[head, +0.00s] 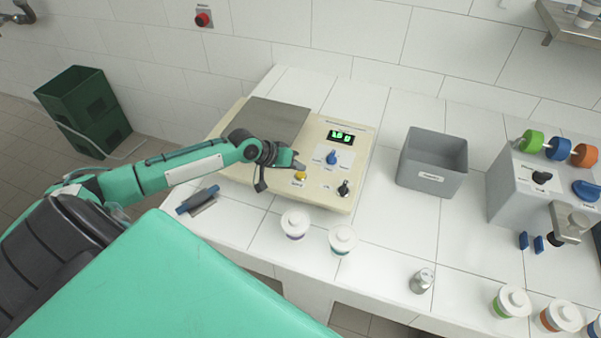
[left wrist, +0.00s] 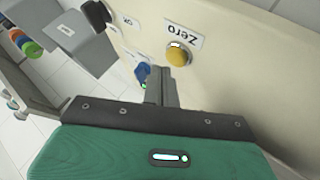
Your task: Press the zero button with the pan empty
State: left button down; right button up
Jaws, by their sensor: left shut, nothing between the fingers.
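The beige scale box (head: 325,194) stands on the white tiled counter, with a flat grey pan (head: 273,124) on its left part. The pan is empty. A lit green display (head: 341,136) is at the back of the panel. The yellow zero button (head: 300,176) is near the panel's front edge; in the left wrist view the yellow button (left wrist: 177,54) sits beside a "Zero" label. My left gripper (head: 299,164) is shut and empty, its fingertips just beside the button. I cannot tell whether they touch it. My right gripper is not in view.
A blue knob (head: 332,158) and a black knob (head: 344,188) share the panel. White-lidded cups (head: 295,222) and a metal weight (head: 422,281) stand in front. A grey bin (head: 433,163) and a grey dispenser (head: 540,185) are to the right.

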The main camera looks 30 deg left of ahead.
aim_at(297, 175)
pick_arm(q)
jog(key=shift+f, duration=0.35)
jog(key=shift+f, duration=0.35)
dwell(0.4)
jog(key=shift+r, duration=0.1)
jog(key=shift+r+p, duration=0.65)
jog(key=shift+p, duration=0.05)
notch_tip(297, 175, up, 6)
jog(key=p, duration=0.5)
dwell(0.3)
